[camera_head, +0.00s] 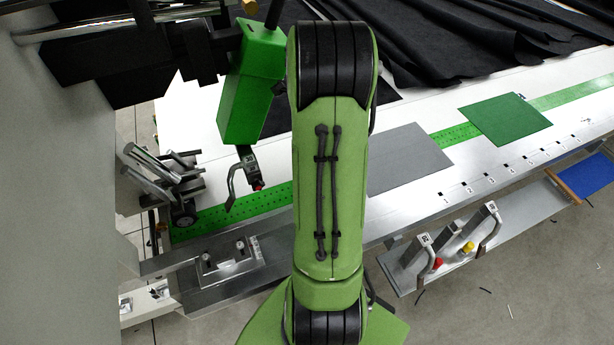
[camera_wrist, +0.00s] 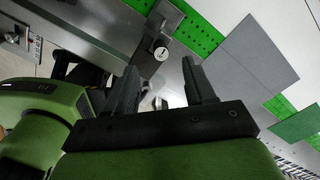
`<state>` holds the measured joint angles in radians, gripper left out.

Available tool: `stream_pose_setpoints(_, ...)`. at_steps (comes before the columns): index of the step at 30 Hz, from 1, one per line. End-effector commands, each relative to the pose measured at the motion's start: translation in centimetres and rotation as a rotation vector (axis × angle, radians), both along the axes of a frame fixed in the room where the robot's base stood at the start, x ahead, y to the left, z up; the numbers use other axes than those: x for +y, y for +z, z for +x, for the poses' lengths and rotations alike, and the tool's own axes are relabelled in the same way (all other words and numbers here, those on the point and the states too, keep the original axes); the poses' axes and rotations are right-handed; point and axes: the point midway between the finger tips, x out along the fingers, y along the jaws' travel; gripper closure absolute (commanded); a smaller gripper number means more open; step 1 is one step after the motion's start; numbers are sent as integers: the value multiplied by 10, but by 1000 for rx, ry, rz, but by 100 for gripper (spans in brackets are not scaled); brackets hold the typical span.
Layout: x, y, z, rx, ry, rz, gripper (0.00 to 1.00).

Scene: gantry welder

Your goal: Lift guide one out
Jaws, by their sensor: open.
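In the wrist view my gripper (camera_wrist: 158,66) is open. Its two dark fingers stand apart, with nothing clasped between them. Just beyond the fingertips is a metal bracket (camera_wrist: 166,14) with a round pale cap (camera_wrist: 160,52) bearing a small dark mark, beside the green perforated strip. I cannot tell whether this belongs to guide one. In the head view my raised arm hides my gripper and that spot. A dark hooked fitting (camera_head: 246,172) with a red tip shows below the green welder head (camera_head: 250,85). Upright metal guides (camera_head: 487,222) stand on the side shelf; their labels are too small to read.
A clamp plate with two knobs (camera_head: 228,262) lies left of my arm. A grey sheet (camera_head: 408,158) and a green sheet (camera_head: 505,118) lie on the white table. Dark fabric (camera_head: 450,40) covers the back. Floor right of the shelf is mostly clear.

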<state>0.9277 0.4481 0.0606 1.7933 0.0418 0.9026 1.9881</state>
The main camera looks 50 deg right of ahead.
Motion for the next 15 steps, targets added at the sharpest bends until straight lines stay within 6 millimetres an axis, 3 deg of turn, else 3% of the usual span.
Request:
stream_pose_setpoints(12, 0, -65, 0, 1, 1, 2, 46)
stream_pose_setpoints(15, 0, -71, 1, 0, 1, -1, 46)
